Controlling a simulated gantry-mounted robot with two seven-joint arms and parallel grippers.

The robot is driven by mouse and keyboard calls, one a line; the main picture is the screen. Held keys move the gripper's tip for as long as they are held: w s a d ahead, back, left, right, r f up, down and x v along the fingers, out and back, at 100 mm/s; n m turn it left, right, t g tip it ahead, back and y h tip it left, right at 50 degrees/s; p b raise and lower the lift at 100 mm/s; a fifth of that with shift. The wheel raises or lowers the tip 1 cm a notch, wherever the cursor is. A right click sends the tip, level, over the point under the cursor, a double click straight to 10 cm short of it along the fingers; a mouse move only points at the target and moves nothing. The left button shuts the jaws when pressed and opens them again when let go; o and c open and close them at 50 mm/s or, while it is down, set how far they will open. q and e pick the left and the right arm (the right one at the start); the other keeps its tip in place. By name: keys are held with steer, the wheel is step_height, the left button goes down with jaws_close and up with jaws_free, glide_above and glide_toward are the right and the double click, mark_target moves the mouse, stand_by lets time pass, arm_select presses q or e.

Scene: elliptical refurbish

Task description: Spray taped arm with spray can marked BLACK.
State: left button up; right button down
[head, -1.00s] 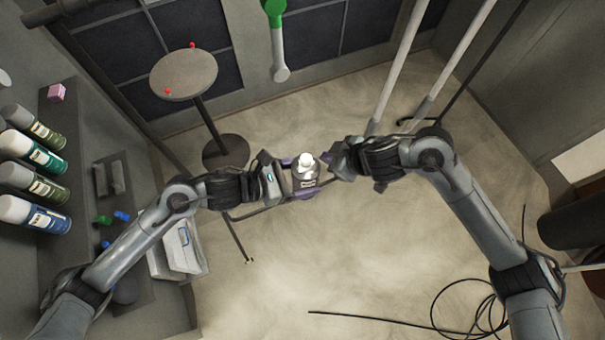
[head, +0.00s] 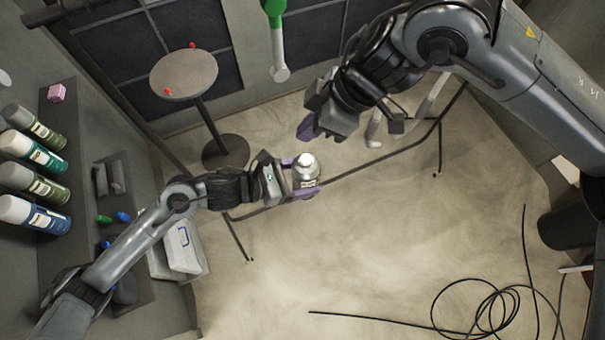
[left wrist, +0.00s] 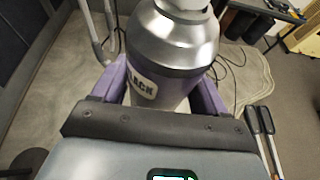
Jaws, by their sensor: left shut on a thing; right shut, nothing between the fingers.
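My left gripper (head: 303,178) is shut on a silver spray can (head: 306,174) with a white top, held upright above the floor. In the left wrist view the can (left wrist: 178,45) sits between the purple fingers, and its partly visible label reads "LACK". My right gripper (head: 308,128) is shut and empty, above and slightly right of the can, not touching it. A green-covered arm with a pale lower end (head: 277,40) hangs by the dark panels at the top; the green part looks like tape. A grey curved bar (head: 425,105) shows partly behind my right arm.
A round stool (head: 184,74) bears two red bits. A white box (head: 185,247) stands lower left. A thin dark stand (head: 385,160) crosses the middle.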

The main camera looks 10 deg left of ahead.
mark_target(303, 158)
steer(key=shift+f, duration=3.1)
steer(key=shift+f, duration=0.25)
steer(key=shift+f, duration=0.7)
steer(key=shift+d+f, duration=0.1)
steer(key=shift+r, duration=2.6)
steer(key=v, duration=1.2)
